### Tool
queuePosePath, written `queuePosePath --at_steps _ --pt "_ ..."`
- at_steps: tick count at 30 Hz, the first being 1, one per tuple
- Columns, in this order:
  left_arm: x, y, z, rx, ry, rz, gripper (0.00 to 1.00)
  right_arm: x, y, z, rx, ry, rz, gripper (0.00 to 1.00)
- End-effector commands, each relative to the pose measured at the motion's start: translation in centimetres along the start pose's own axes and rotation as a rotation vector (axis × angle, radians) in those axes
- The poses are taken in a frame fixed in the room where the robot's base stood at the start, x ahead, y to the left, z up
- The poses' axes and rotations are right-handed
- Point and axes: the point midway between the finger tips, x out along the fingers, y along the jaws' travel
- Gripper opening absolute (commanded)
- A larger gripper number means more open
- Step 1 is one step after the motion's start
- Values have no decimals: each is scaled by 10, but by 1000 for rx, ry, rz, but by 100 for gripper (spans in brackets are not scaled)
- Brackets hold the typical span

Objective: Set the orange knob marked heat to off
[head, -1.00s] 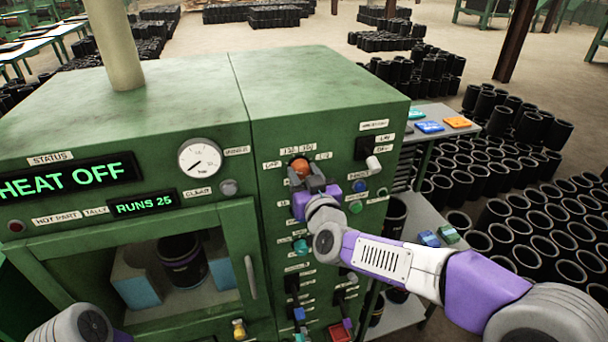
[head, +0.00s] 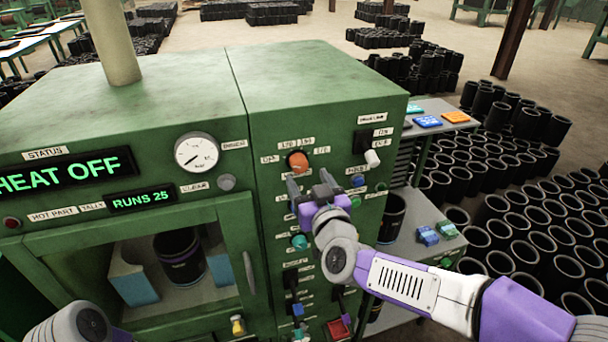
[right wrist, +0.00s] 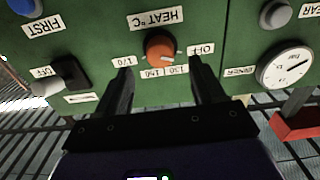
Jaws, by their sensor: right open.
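The orange heat knob (head: 298,162) is on the upper part of the green control panel. In the right wrist view, which is upside down, the knob (right wrist: 160,47) sits by the HEAT °C label (right wrist: 155,18). A pale mark on its face seems to point toward the OFF label (right wrist: 201,49). The status display (head: 68,177) reads HEAT OFF. My right gripper (head: 307,186) is open and empty, just below and in front of the knob, with its fingers apart from it. Of my left arm only a link shows at the bottom left; its gripper is out of view.
A black switch with a white lever (head: 372,158) is right of the knob. A blue button (head: 358,181) and a teal knob (head: 299,242) are near my right gripper. A round gauge (head: 196,152) is to the left. A side shelf with coloured blocks stands at the right.

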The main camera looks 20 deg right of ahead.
Motion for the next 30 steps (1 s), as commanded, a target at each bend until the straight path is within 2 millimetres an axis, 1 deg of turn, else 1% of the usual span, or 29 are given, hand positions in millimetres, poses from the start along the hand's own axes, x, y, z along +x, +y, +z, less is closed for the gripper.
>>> queuePosePath --at_steps 1,3,7,20,23,25,26,29,30 --pt "1 0 0 0 0 0 43 -8 0 0 0 2 -1 68" --pt "2 -1 0 0 0 0 43 -15 0 0 0 2 0 68" --pt "2 -1 0 0 0 0 43 -24 0 0 -1 1 0 68" --pt "2 -1 0 0 0 0 43 -26 0 0 -1 0 -1 68" --pt "3 -1 0 0 0 0 43 -24 -1 6 0 -11 -3 68" --pt "6 -2 0 0 0 0 43 -20 -3 22 5 -41 -10 68" --pt "8 -3 0 0 0 0 43 -17 -4 34 8 -64 -15 68" --pt "18 -7 -1 0 0 0 43 -6 -10 92 25 -170 -38 68" --pt "23 -8 -1 0 0 0 43 -2 -13 121 36 -224 -49 68"
